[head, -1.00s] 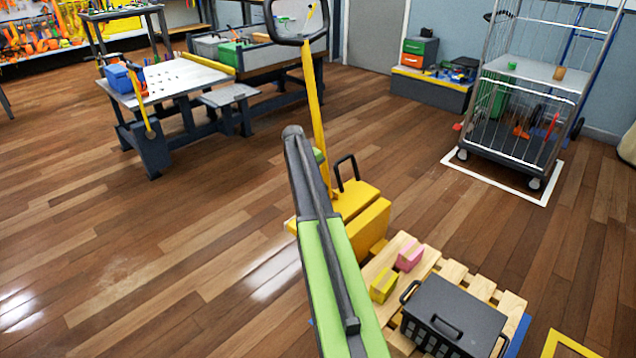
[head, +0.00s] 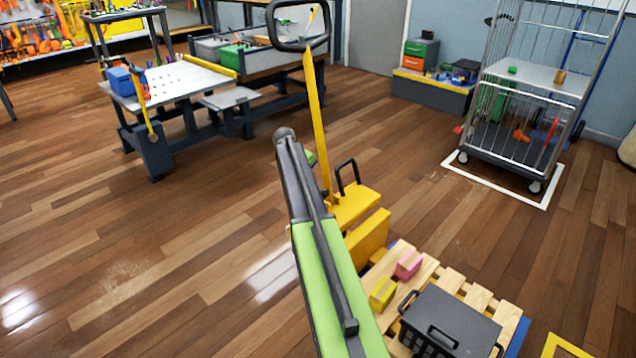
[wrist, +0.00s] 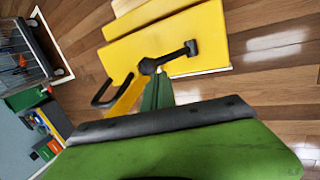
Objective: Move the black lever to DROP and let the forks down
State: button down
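The yellow pallet jack (head: 368,236) stands at the end of the pallet, its tall yellow tiller topped by a dark loop handle (head: 297,30). A small black lever (wrist: 172,56) with a blunt end lies across the yellow body in the wrist view; my arm seems to hide it in the head view. A separate black loop (head: 347,172) rises from the body. My gripper (wrist: 157,92) shows as green parts just below the lever, apparently short of it; its fingertips are not clear. The forks are hidden under the wooden pallet (head: 480,294).
The pallet carries a dark crate (head: 450,315), a yellow block (head: 382,293) and a pink block (head: 408,265). A wire cage trolley (head: 515,120) stands at the back right. A workbench (head: 170,80) is at the left. The floor on the left is clear.

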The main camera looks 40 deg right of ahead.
jog(key=d+p+v, duration=0.1)
jog(key=p+v, duration=0.7)
jog(key=v, duration=0.2)
jog(key=shift+r, duration=0.2)
jog(key=shift+w, duration=0.1)
jog(key=s+a+n+t+y, duration=0.1)
jog(key=s+a+n, duration=0.15)
jog(key=a, duration=1.85)
jog(key=s+a+f+m+y, duration=0.2)
jog(key=s+a+m+y, duration=0.15)
jog(key=s+a, duration=1.65)
notch_tip(320, 180, up, 24)
jog(key=p, duration=2.4)
jog(key=shift+d+r+p, duration=0.2)
jog(key=shift+d+p, duration=0.2)
jog(key=shift+d, duration=0.05)
